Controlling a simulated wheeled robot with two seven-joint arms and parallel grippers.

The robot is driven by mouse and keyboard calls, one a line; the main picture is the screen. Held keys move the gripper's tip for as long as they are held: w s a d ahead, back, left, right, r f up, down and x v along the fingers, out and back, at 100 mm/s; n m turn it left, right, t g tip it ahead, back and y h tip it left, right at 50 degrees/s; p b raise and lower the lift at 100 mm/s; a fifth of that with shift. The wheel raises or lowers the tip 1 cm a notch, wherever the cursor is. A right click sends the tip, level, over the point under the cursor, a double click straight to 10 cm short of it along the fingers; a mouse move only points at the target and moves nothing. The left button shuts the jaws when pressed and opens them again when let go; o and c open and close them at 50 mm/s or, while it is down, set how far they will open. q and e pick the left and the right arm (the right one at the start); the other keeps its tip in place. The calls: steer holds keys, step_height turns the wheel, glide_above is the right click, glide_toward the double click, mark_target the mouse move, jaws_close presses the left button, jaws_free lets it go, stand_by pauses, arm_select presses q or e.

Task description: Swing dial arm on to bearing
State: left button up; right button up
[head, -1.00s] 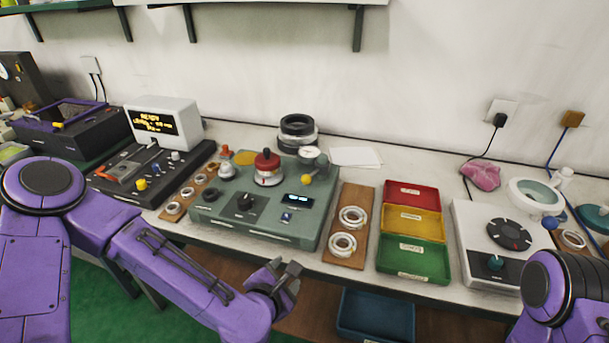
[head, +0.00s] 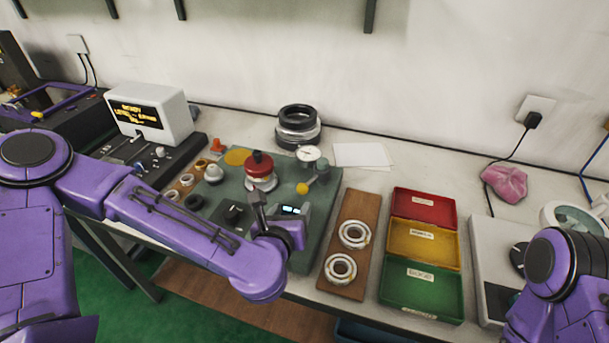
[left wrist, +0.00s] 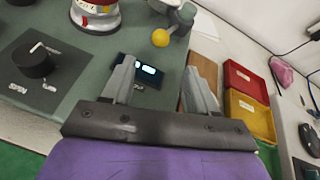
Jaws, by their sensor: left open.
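The dial arm carries a round white dial gauge (head: 308,153) and a yellow ball knob (head: 302,188) on the green test fixture (head: 320,205). The knob also shows in the left wrist view (left wrist: 160,38). A bearing under a red-topped weight (head: 259,168) sits on the fixture's spindle, left of the dial arm; its lower part shows in the left wrist view (left wrist: 95,14). My left gripper (head: 275,212) is open and empty above the fixture's front, with the knob beyond its fingertips. In the left wrist view its two fingers (left wrist: 158,75) stand apart. My right gripper is out of view.
A wooden board (head: 352,215) with two bearing rings lies right of the fixture. Beyond it are red (head: 424,206), yellow (head: 422,243) and green (head: 420,290) bins. Black rings (head: 298,120) are stacked behind. A display box (head: 150,112) stands at left.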

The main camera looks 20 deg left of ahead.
mark_target(301, 191)
arm_select(q)
steer(key=x, duration=0.3)
steer(key=shift+w+d+b, duration=0.1)
steer(key=shift+d+b, duration=0.1)
steer(key=shift+b, duration=0.2)
steer(key=p+x, duration=0.1)
steer(key=x, duration=0.2)
steer(key=p+x, duration=0.1)
steer(key=x, duration=0.3)
steer(key=shift+w+a, duration=0.25)
steer(key=shift+w, duration=0.05)
jaws_close()
